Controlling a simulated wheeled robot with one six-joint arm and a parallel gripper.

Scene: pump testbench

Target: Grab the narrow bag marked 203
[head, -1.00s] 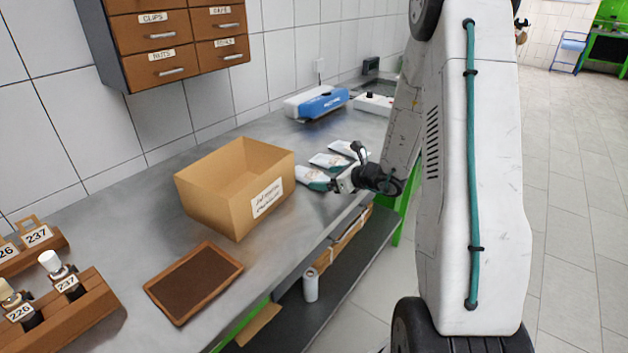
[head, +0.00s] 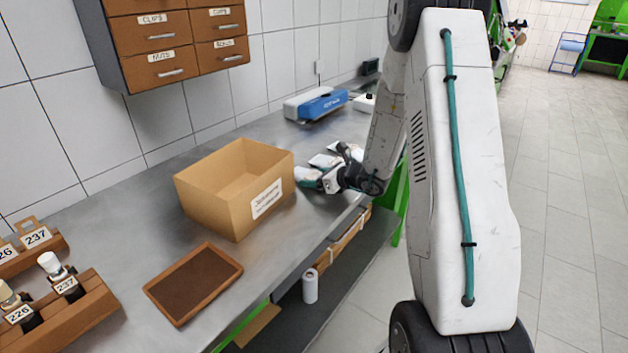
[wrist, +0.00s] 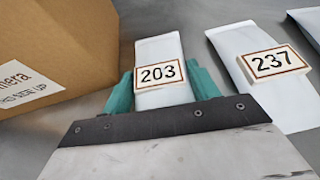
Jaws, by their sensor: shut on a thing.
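The narrow white bag marked 203 (wrist: 160,74) lies in the middle of the wrist view, its label facing up. My gripper (wrist: 162,92) has its teal fingers on both sides of this bag and is shut on it. In the head view my gripper (head: 318,182) is low over the bench, just right of the cardboard box, at the nearest bag (head: 306,174). The lower end of the bag is hidden behind the gripper body. A wider white bag marked 237 (wrist: 268,66) lies to the right, apart from my fingers.
An open cardboard box (head: 218,206) stands close left of the bags. Part of another bag (wrist: 308,22) shows at the right edge of the wrist view. A brown tray (head: 193,283) and wooden holders (head: 75,313) sit nearer on the bench. A blue and white box (head: 316,103) stands farther back.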

